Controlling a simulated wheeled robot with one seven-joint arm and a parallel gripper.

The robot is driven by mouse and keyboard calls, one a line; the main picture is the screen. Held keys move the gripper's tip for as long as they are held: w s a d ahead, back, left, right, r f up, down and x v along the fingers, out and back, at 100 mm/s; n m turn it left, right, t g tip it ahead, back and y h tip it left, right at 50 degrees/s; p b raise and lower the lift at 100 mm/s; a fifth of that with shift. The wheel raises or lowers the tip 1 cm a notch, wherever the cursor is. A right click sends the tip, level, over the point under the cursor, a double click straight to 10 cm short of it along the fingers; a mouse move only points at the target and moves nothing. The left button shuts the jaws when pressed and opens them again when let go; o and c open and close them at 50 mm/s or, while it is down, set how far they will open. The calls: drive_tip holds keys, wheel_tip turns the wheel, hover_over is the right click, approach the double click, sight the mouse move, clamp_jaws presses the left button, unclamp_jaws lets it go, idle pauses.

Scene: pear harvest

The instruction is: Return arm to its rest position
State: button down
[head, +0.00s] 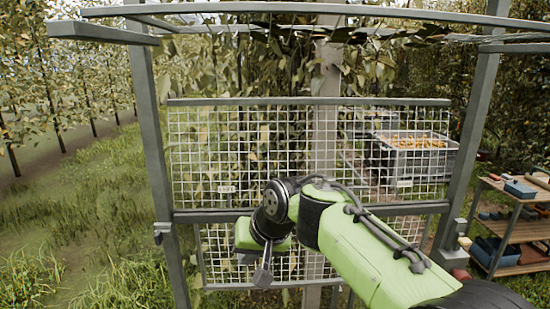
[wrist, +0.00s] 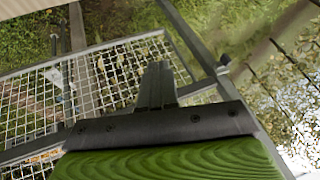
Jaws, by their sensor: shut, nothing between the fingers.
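My green arm (head: 365,255) reaches up from the lower right in the head view and bends at a dark joint in front of the wire mesh panel. My gripper (head: 263,277) hangs below that joint, pointing down, near the lower mesh section. In the wrist view my gripper (wrist: 157,85) shows its two dark fingers pressed together with nothing between them. I cannot tell whether any part of it touches the mesh.
A grey metal frame with mesh panels (head: 215,102) stands right in front. Behind it is a crate (head: 411,165) of yellowish fruit. A tool shelf (head: 525,231) stands at the right. Grass (head: 95,215) and tree rows lie at the left.

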drive_tip(key=s+d+f+h+b, duration=0.1)
drive_tip(key=s+d+f+b, duration=0.1)
drive_tip(key=s+d+f, duration=0.2)
drive_tip(key=s+d+f+m+h+b, duration=0.1)
drive_tip(key=s+d+f, duration=0.3)
drive_tip(key=s+d, duration=0.6)
drive_tip(key=s+d+f+m+t+h+b, duration=0.1)
drive_tip(key=s+d+f, duration=0.4)
drive_tip(key=s, duration=0.7)
drive_tip(key=shift+s+d+h+b, duration=0.35)
drive_tip(key=shift+d+h+b, duration=0.55)
drive_tip(key=shift+d+b, duration=0.2)
drive_tip(key=shift+r, duration=0.1)
